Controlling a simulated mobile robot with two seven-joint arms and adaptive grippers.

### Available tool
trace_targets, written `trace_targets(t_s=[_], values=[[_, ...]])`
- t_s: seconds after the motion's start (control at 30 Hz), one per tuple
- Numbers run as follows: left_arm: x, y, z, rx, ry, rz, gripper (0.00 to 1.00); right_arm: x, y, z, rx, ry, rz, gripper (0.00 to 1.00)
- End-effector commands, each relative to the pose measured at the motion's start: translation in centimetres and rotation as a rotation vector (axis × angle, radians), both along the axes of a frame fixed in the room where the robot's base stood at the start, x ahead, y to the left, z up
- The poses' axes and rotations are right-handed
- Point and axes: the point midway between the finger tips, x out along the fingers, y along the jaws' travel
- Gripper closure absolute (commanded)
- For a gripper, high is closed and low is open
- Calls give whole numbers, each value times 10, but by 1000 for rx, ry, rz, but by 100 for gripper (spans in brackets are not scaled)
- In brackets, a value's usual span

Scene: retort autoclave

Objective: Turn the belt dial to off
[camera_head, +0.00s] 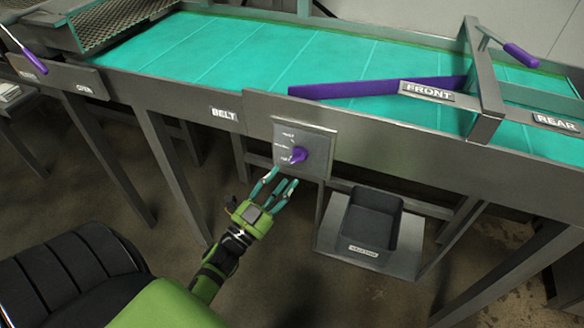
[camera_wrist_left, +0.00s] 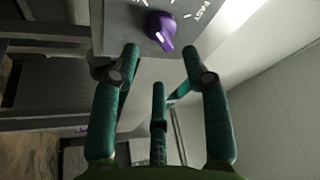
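The belt dial (camera_head: 298,155) is a purple knob on a grey plate (camera_head: 313,139) on the conveyor's front side, below and right of the BELT label (camera_head: 223,114). Small position marks run up the plate left of the knob; most are too small to read. In the left wrist view the purple dial (camera_wrist_left: 160,27) is at the top, with the word FAST beside it. My left gripper (camera_head: 279,177) has teal fingers, spread apart and empty, just below and left of the dial. The fingers (camera_wrist_left: 161,65) do not appear to touch it. My right gripper is not seen.
The teal conveyor belt (camera_head: 250,50) runs above. A purple diverter bar (camera_head: 340,89) crosses it near the FRONT label (camera_head: 427,91). A dark bin (camera_head: 372,222) sits on a low shelf to the right. A purple-handled lever (camera_head: 521,55) is at upper right. Metal legs stand below the belt.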

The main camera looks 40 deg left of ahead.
Motion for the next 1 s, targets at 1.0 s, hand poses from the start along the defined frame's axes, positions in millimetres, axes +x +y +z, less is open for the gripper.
trace_targets(t_s=[1.0], values=[[-60,2,-17,-2,0,-1,54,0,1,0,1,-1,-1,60]])
